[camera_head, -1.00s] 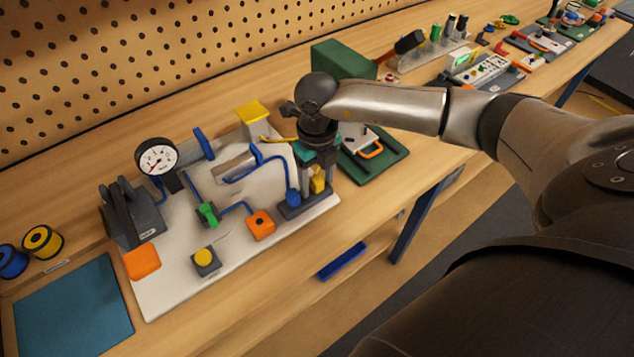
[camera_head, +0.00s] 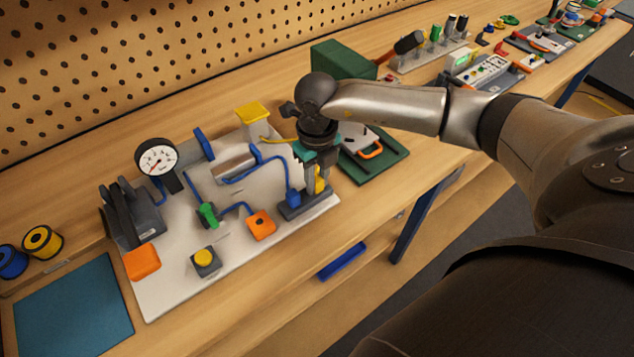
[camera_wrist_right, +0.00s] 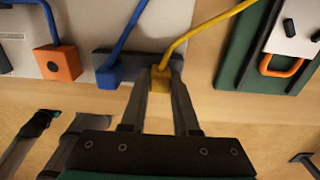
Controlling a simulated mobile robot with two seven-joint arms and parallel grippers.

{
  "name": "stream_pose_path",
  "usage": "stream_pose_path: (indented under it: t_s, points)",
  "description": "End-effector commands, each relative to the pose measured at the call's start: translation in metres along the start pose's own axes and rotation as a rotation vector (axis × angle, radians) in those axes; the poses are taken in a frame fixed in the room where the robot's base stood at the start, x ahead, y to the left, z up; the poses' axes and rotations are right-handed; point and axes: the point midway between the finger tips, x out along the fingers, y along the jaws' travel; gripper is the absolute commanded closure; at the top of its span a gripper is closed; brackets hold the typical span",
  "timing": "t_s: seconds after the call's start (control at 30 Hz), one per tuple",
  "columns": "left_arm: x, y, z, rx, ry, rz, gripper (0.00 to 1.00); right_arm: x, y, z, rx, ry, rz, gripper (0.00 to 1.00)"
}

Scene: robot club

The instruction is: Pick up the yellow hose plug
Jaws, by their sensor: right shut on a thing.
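The yellow hose plug (camera_wrist_right: 160,79) is a small yellow block on the end of a yellow hose. In the right wrist view it sits between the two fingertips of my right gripper (camera_wrist_right: 161,84), which is shut on it. In the head view the plug (camera_head: 319,185) shows partly behind the fingers of my right gripper (camera_head: 313,187), above the dark grey holder (camera_head: 306,206) at the board's right front corner. I cannot tell whether the plug touches the holder. The blue hose plug (camera_head: 293,197) is just left of it. My left gripper is not in view.
The white board (camera_head: 165,289) carries a gauge (camera_head: 157,158), an orange block (camera_head: 261,225) and a yellow button (camera_head: 203,258). A green tray (camera_head: 391,171) lies right of the gripper. A blue mat (camera_head: 75,310) lies at front left. The pegboard (camera_head: 150,60) stands behind.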

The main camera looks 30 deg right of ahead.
Motion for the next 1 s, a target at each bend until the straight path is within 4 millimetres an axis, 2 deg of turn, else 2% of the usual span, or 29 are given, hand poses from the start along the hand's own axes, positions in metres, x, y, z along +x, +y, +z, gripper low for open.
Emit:
stream_pose_path:
  t_s: [0.27, 0.47, 0.67, 0.9, 1.0]
  points:
    - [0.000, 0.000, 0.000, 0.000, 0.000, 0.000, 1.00, -0.002, 0.000, 0.000, 0.000, -0.001, 0.000, 1.00]
    - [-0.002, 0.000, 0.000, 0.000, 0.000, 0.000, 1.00, -0.019, 0.000, 0.001, -0.001, -0.004, 0.000, 1.00]
    - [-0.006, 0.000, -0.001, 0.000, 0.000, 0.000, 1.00, -0.062, 0.000, 0.002, -0.001, -0.008, 0.000, 1.00]
    - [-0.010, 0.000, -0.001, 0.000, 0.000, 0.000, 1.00, -0.133, 0.000, 0.002, -0.001, -0.009, 0.000, 1.00]
    - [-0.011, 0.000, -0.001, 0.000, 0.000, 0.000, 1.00, -0.158, 0.000, 0.001, 0.000, -0.006, 0.000, 1.00]
